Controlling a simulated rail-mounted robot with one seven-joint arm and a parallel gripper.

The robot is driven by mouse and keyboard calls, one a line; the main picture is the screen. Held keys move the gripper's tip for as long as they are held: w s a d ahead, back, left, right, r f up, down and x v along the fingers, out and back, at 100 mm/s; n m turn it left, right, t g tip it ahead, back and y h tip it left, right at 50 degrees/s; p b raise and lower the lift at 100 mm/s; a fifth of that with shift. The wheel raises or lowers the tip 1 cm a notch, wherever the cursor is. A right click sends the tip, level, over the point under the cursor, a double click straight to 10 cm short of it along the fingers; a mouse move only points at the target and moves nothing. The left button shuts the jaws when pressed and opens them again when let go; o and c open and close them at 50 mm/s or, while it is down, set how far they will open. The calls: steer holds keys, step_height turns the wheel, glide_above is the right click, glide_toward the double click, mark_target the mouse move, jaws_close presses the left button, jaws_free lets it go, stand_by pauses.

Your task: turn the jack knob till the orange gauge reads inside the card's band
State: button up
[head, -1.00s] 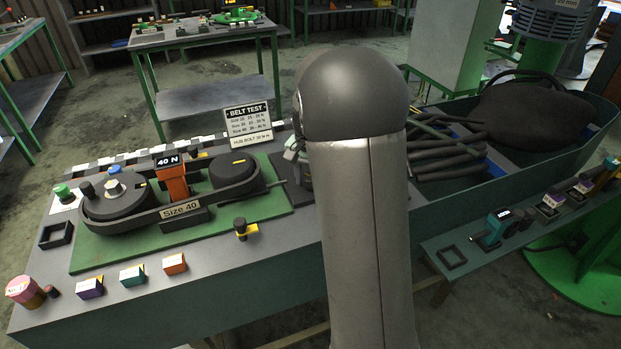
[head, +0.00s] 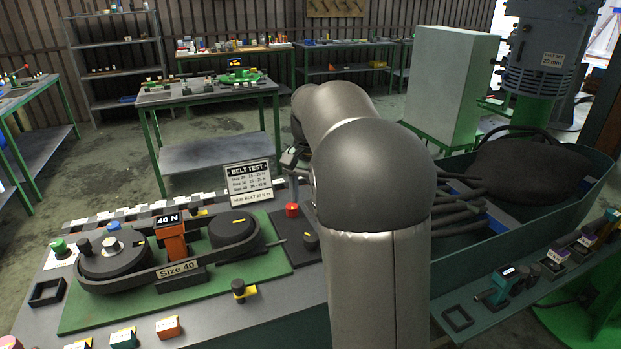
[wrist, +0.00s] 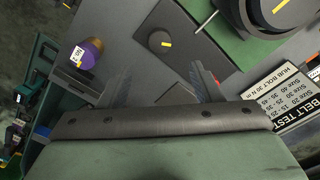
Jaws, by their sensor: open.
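The orange gauge (head: 174,243) stands at the belt on the green plate, and its display reads 40 N. The belt (head: 215,256) carries a "Size 40" label and loops around two dark pulleys.
A purple cylinder (wrist: 91,50) is left of the knob in the wrist view. A teal trough (head: 480,240) lies right.

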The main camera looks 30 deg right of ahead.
steer(key=shift+r, duration=2.35)
steer(key=s+a+f+n, duration=0.3)
steer(key=s+a+f, duration=0.2)
steer(key=s, duration=0.3)
steer(key=s+a+f+n, duration=0.3)
steer(key=s+a+f, duration=0.2)
steer(key=s, duration=0.4)
steer(key=s+a+f+n, duration=0.4)
steer(key=s+a+f, duration=0.1)
steer(key=s, duration=0.3)
steer(key=shift+s+a+f, duration=0.15)
steer(key=shift+s+f, duration=0.05)
steer(key=shift+f, duration=0.15)
